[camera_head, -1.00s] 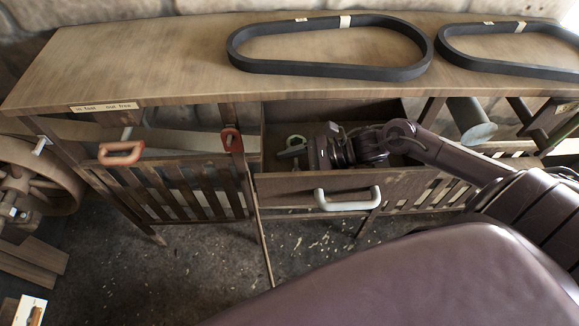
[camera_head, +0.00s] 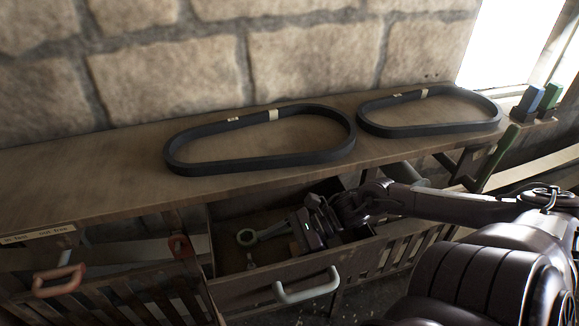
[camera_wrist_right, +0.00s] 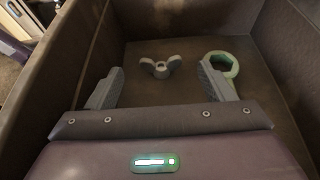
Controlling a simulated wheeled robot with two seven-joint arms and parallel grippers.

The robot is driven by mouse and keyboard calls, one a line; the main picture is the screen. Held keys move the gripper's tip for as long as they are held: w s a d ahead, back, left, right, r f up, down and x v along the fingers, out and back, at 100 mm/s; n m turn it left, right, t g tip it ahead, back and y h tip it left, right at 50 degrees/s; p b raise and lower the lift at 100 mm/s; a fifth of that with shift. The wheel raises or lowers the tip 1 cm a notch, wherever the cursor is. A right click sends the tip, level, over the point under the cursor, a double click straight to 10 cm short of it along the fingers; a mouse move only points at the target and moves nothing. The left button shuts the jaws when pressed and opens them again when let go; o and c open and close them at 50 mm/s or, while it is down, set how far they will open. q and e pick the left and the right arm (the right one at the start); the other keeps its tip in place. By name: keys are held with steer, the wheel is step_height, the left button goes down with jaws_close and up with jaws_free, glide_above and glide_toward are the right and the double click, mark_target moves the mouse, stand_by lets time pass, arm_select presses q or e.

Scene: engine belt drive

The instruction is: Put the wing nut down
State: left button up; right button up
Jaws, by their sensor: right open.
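The grey wing nut (camera_wrist_right: 160,68) lies on the drawer floor in the right wrist view, wings up, ahead of and between my fingers. A small pale thing in the drawer in the head view may be it, but it is too small to tell. My right gripper (camera_wrist_right: 162,84) is open and empty, with a finger to each side and no contact with the nut. In the head view the right gripper (camera_head: 298,236) is inside the open drawer (camera_head: 235,292). My left gripper is out of view.
A green ring-ended tool (camera_head: 247,237) lies in the drawer; its ring shows beside my finger in the wrist view (camera_wrist_right: 222,68). The drawer walls stand close around. Two black belts (camera_head: 260,165) lie on the bench top (camera_head: 110,185). A red handle (camera_head: 58,280) is at left.

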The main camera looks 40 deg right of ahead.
steer(key=shift+p+v, duration=0.4)
steer(key=shift+v, duration=1.5)
